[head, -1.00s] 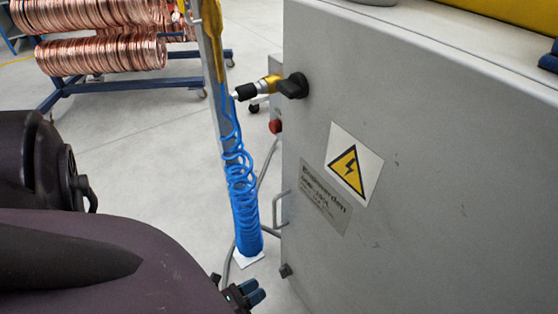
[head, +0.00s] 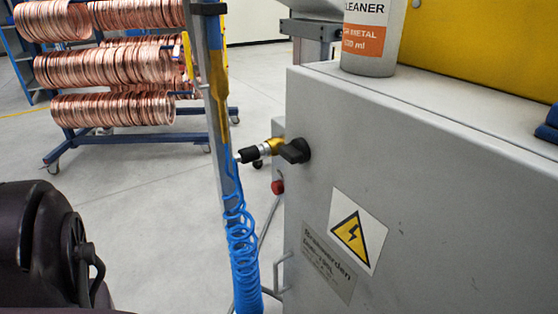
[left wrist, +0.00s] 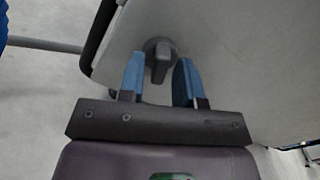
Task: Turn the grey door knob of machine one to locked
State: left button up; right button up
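In the left wrist view a grey knob (left wrist: 160,62) with a short grip bar sits on a pale grey panel, near the panel's edge. My left gripper (left wrist: 158,78) is open, with one blue finger on either side of the knob's bar and a visible gap on both sides. The bar points along the fingers in this view. In the head view the grey cabinet (head: 430,230) carries a dark rotary knob (head: 295,150) at its upper left. My left gripper is outside the head view; only part of my arm shows at lower left. My right gripper is not seen.
A post with a coiled blue hose (head: 242,245) stands left of the cabinet, beside a red button (head: 278,187). A cleaner can (head: 370,50) stands on top. A warning sign (head: 358,231) is on the panel. A rack of copper coils (head: 105,70) stands behind on open floor.

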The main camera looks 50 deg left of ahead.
pick_arm(q)
grip_shut()
jog(key=shift+n, duration=0.3)
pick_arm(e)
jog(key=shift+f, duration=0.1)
pick_arm(q)
jog(key=n+b, duration=0.3)
jog(key=n, duration=0.8)
jog(key=shift+n, duration=0.4)
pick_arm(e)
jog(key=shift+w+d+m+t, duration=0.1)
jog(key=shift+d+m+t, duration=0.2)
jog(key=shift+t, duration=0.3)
pick_arm(q)
jog(key=shift+o, duration=1.2)
grip_release()
